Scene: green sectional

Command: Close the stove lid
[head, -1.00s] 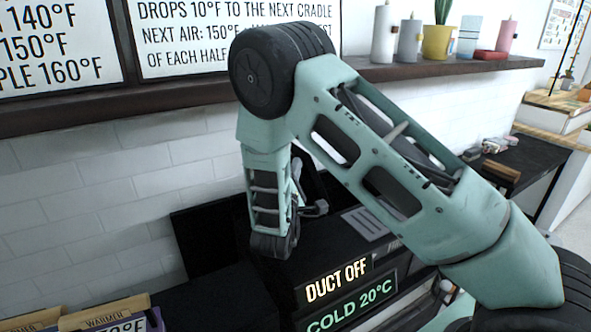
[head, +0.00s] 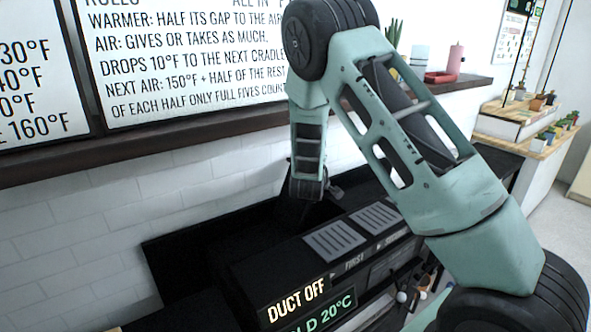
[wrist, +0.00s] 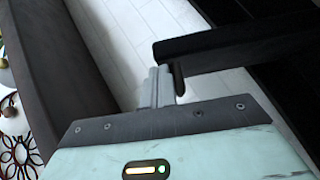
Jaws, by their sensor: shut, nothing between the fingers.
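The stove (head: 250,275) is a long black unit by the tiled wall, with a sign reading "DUCT OFF" on its front. A dark flat panel (head: 185,248), possibly the stove lid, stands behind it against the wall. My gripper hangs over the back of the stove in the head view; its fingers are hard to make out there. In the wrist view my gripper (wrist: 163,75) shows shut and empty, its tips close to a black bar (wrist: 230,45). I cannot tell whether they touch it, or whether this bar is the lid's edge.
Two grey vents (head: 334,241) lie on the stove's top. A dark wooden shelf (head: 210,128) runs along the wall above, with a red dish (head: 440,77) and bottles on it. Black and white text boards hang above the shelf.

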